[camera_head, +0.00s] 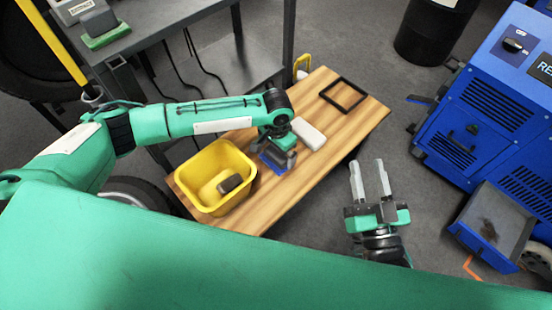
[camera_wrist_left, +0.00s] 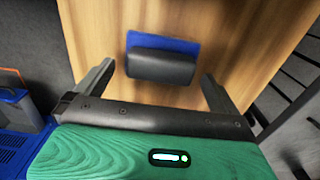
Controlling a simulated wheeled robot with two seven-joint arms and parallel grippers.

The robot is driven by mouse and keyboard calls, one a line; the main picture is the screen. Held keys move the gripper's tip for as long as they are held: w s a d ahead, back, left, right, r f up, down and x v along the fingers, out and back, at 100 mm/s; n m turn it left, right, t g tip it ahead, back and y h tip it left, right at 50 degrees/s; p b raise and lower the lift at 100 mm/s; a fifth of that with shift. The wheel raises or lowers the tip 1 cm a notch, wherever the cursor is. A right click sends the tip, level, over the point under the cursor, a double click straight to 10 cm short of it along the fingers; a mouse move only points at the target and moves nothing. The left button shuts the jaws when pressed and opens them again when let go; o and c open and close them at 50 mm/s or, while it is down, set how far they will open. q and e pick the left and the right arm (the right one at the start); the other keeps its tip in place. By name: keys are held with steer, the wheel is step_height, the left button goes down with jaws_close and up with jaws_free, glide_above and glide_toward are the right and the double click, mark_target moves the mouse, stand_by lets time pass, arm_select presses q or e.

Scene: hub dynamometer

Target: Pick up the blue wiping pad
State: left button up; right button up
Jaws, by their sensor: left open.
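The blue wiping pad (camera_wrist_left: 190,45) lies flat on the wooden table top, with a dark grey grip block (camera_wrist_left: 160,66) on it. In the head view the pad's blue edge (camera_head: 268,164) shows beneath my left gripper (camera_head: 277,155), which hides much of it. In the left wrist view my left gripper (camera_wrist_left: 155,82) is open, one finger on each side of the grey block, with gaps to both. My right gripper (camera_head: 367,166) is empty and its two fingers stand apart, right of the table over the floor.
A yellow tub (camera_head: 192,173) with a dark block (camera_head: 230,183) inside stands on the table, left of the pad. A white block (camera_head: 308,133) lies close to the left gripper. A black square frame (camera_head: 330,100) lies farther back. A blue machine (camera_head: 480,100) stands at right.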

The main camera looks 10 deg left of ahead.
mark_target(276, 154)
arm_select(q)
step_height(276, 154, down, 3)
steer(key=shift+a+f+b, duration=0.1)
steer(key=shift+f+b, duration=0.1)
steer(key=shift+b, duration=0.35)
arm_select(e)
step_height(276, 154, up, 6)
steer(key=d+t, duration=0.1)
steer(key=t, duration=0.2)
steer(key=shift+d+t, duration=0.35)
steer(key=shift+t, duration=0.05)
steer(key=shift+f, duration=0.1)
arm_select(q)
steer(key=c, duration=0.7)
steer(key=shift+r, duration=0.1)
